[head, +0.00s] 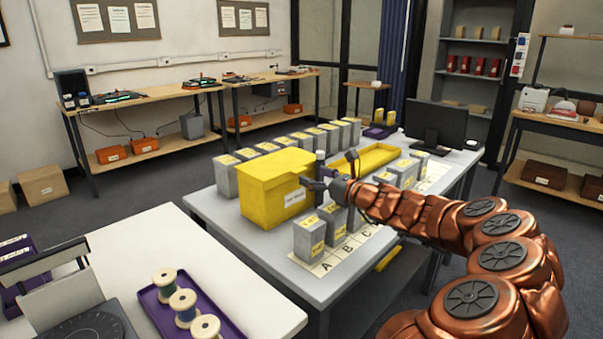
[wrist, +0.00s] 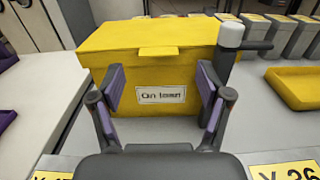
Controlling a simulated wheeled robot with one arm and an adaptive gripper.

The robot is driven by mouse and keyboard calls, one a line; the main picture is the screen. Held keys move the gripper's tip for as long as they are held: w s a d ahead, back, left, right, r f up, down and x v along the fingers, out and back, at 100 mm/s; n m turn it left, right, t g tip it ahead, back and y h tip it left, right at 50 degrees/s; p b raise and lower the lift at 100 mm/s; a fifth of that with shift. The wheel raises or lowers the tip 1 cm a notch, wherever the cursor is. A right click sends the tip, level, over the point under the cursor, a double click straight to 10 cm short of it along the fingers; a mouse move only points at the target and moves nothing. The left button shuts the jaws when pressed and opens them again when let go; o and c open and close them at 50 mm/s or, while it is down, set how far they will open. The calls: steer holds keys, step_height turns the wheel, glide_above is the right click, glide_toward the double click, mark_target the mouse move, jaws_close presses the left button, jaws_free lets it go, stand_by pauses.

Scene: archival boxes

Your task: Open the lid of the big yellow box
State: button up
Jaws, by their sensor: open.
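The big yellow box (head: 270,195) stands on the grey table, its lid (head: 275,165) down. In the wrist view the yellow box (wrist: 150,85) fills the middle, with a white label on its front and a lid tab (wrist: 158,51) sticking out above the label. My gripper (wrist: 158,85) is open and empty, its two purple-padded fingers spread in front of the box's label side, below the tab. In the head view my gripper (head: 318,184) is at the box's right side; whether it touches the box I cannot tell.
A grey post with a white cap (wrist: 231,36) stands close to the box's right front. Small grey boxes (head: 310,240) stand near the gripper, and more (head: 300,140) line the back. A yellow tray (head: 365,158) lies right of the box. A white table (head: 150,280) is at left.

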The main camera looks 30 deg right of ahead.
mark_target(283, 167)
steer(key=shift+x, duration=2.5)
steer(key=shift+a, duration=0.1)
jaws_close()
